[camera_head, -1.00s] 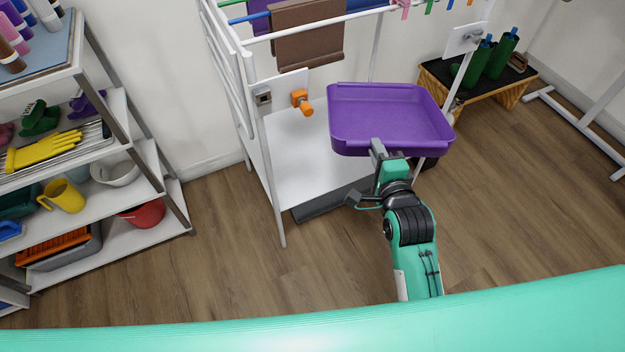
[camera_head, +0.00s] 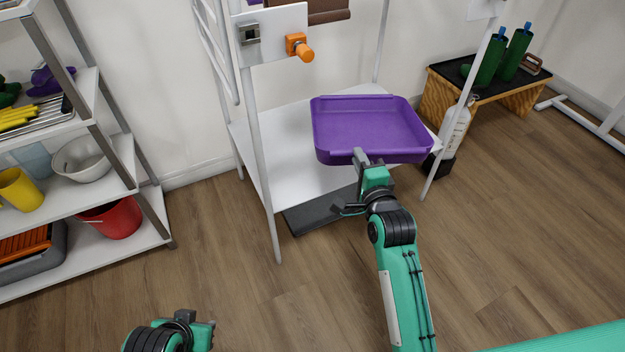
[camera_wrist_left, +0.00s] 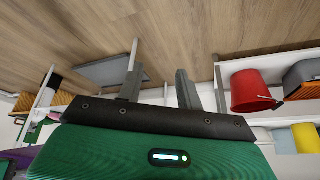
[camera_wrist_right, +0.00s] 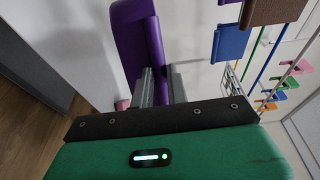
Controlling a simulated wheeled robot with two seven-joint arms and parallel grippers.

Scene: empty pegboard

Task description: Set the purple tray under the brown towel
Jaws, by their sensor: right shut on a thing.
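The purple tray (camera_head: 370,125) is held level in front of the white rack, above its white lower shelf (camera_head: 290,150) in the picture. My right gripper (camera_head: 361,157) is shut on the tray's near wall; the tray (camera_wrist_right: 140,45) also shows between its fingers in the right wrist view. The brown towel (camera_head: 318,12) hangs on the rack, with only its lower end at the top of the head view. A brown cloth (camera_wrist_right: 272,10), likely this towel, shows in the right wrist view. My left gripper (camera_wrist_left: 160,88) is open and empty; its wrist shows low in the head view.
The rack's front post (camera_head: 262,160) stands left of the tray and another post (camera_head: 460,120) right. An orange knob (camera_head: 298,46) sits on the rack's panel. Shelving with a red bucket (camera_head: 110,220) is at left. A wooden bench (camera_head: 510,95) is at back right.

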